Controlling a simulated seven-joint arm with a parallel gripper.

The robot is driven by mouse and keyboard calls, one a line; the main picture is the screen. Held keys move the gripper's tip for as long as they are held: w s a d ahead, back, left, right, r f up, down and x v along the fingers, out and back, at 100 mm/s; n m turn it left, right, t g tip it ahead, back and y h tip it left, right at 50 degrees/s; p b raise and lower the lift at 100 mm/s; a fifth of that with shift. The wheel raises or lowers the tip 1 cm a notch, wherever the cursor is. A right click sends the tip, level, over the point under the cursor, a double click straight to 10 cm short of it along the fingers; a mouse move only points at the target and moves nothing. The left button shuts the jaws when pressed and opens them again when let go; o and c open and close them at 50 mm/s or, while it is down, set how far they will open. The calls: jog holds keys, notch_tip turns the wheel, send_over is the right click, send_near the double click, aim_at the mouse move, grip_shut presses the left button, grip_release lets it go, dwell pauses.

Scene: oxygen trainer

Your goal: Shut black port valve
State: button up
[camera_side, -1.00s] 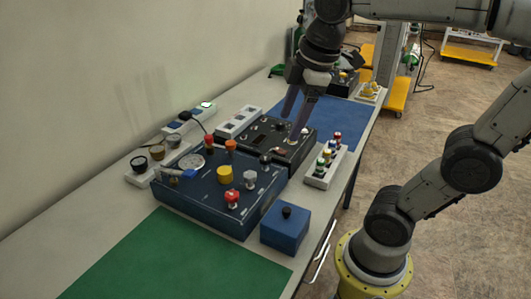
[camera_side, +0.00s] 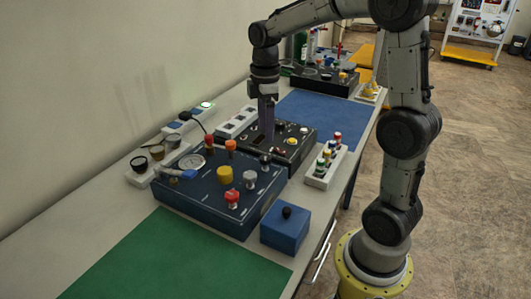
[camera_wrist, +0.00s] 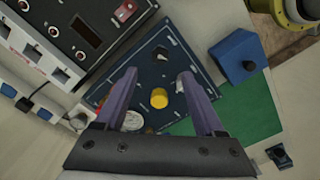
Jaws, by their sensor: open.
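The blue panel (camera_side: 205,205) carries several knobs and a gauge. A dark valve knob with a pale part (camera_side: 265,159) stands at its corner nearest the black box; the wrist view shows this knob (camera_wrist: 162,53) beyond my fingertips. No label is readable, so I cannot confirm it is the black port valve. My gripper (camera_side: 266,140) points down above the border of the black box and blue panel. In the wrist view its two fingers (camera_wrist: 158,76) are apart and empty. A yellow knob (camera_wrist: 159,98) shows between the fingers, with a grey knob (camera_wrist: 180,84) beside the right finger.
The black box (camera_side: 292,152) adjoins the panel. A small blue box (camera_side: 285,232) with a black knob stands at right, near a white rack of coloured knobs (camera_side: 325,168). A red knob (camera_side: 232,196) rises from the panel. The green mat (camera_side: 170,260) is clear.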

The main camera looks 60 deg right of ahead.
aim_at(265, 157)
notch_tip(265, 157, down, 9)
jog(key=shift+r, duration=0.15)
jog(key=shift+c, duration=0.3)
grip_shut()
